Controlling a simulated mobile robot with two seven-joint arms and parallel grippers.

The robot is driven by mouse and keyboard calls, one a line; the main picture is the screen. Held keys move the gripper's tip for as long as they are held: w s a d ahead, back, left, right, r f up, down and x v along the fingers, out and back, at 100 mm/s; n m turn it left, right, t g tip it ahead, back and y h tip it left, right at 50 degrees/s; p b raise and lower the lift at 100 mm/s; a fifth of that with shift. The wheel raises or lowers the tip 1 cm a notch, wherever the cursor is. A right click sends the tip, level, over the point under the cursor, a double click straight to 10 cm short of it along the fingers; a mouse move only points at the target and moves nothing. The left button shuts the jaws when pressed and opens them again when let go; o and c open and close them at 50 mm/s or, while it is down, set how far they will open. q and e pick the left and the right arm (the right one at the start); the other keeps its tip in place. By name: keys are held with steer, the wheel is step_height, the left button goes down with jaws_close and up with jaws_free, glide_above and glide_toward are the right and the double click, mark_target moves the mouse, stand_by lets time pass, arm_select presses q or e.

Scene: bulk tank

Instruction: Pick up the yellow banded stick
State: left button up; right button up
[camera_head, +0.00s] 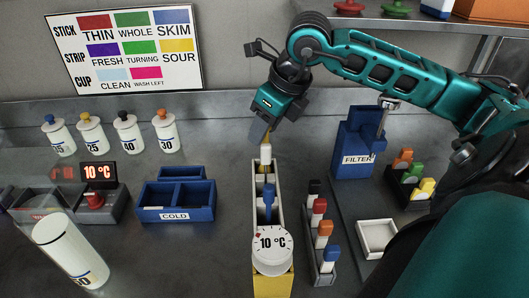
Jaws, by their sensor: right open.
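A white-topped stick (266,154) stands upright at the far end of a long narrow white holder (257,205); yellow shows just below its top. My right gripper (264,132) comes in from the right, points down and is open just above the white-topped stick. A small yellowish part shows between or beside its fingers; I cannot tell whether the fingers touch the stick. My left gripper is not in view.
Blue COLD box (175,213) and white-label bottles (126,132) are left; a blue FILTER box (352,150) and white tray (377,236) are right.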

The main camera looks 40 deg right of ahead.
steer(key=shift+w+a+f, duration=0.1)
steer(key=shift+w+f, duration=0.1)
steer(key=shift+f, duration=0.25)
jaws_close()
